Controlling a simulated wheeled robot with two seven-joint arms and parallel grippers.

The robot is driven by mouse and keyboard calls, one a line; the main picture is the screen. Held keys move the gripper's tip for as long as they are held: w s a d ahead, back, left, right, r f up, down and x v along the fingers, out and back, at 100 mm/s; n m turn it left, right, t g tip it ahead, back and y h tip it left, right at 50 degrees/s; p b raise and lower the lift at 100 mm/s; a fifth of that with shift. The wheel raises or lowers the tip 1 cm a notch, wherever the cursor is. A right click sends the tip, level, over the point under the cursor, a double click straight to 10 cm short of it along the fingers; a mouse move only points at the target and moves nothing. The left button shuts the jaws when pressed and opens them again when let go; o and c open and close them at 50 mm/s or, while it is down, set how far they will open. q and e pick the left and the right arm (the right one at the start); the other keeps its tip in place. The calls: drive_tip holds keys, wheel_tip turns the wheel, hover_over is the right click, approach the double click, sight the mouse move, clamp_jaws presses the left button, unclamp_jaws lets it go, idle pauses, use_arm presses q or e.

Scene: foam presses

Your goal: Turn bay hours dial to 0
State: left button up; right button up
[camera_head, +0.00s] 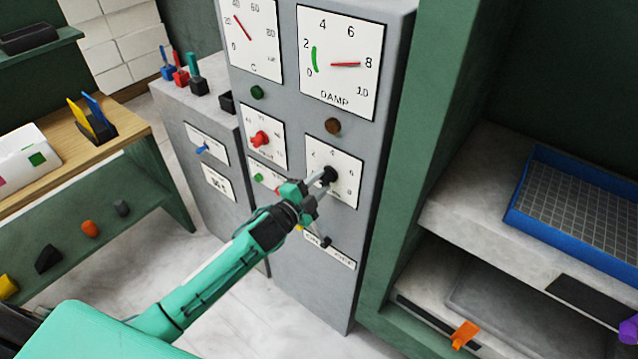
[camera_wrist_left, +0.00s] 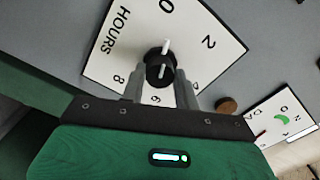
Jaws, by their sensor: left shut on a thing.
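The bay hours dial is a black round knob (camera_head: 329,174) on a white plate (camera_head: 347,190) low on the grey cabinet front. In the left wrist view the knob (camera_wrist_left: 155,72) sits on its plate marked HOURS (camera_wrist_left: 115,45), with 0, 2, 6 and 8 visible. Its white mark points up in that picture, roughly toward the 0. My left gripper (camera_head: 320,180) reaches the knob from the lower left. In the wrist view my left gripper (camera_wrist_left: 160,88) is shut on the knob, one finger on each side. My right gripper is not in view.
Above the knob are a brown button (camera_head: 333,126) and the DAMP gauge (camera_head: 340,62), its red needle near 8. A red knob (camera_head: 260,138) is to the left. A labelled switch plate (camera_head: 330,250) lies below. A green frame (camera_head: 400,190) borders the cabinet on the right.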

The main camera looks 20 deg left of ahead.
use_arm(q)
drive_tip(key=shift+n, duration=0.7)
drive_tip(key=o, duration=1)
drive_tip(key=shift+c, duration=0.2)
drive_tip(key=shift+s+f, duration=0.1)
